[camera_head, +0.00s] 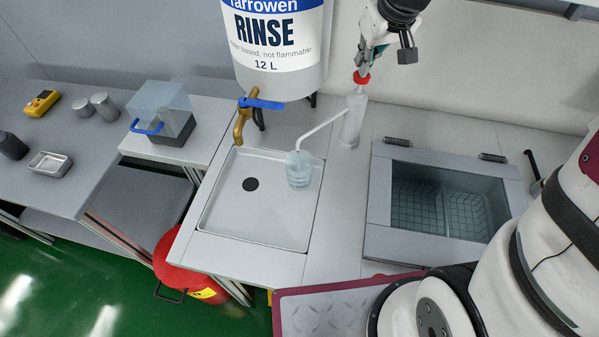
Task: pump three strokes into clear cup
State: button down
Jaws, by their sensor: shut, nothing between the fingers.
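My gripper (362,70) is shut and empty, pointing down at the top of the red pump head. It seems to touch the head, but I cannot tell for sure. Any liquid in the cup is unclear.
A lidded basin with baskets (440,200) is at right. A clear box (160,110) stands left; a red bin (185,270) is below.

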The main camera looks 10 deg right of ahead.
jog(key=shift+f, duration=0.55)
jog(key=shift+s+r, duration=0.1)
jog(key=shift+r, duration=0.05)
jog(key=shift+r+p, duration=0.75)
jog(key=shift+r, duration=0.7)
jog(key=shift+f, duration=0.1)
jog(key=shift+f+b, duration=0.9)
jog(key=shift+f, duration=0.55)
jog(key=shift+r, duration=0.15)
jog(key=shift+r+p, duration=0.95)
jog(key=shift+r, duration=0.45)
jog(key=shift+f, duration=0.15)
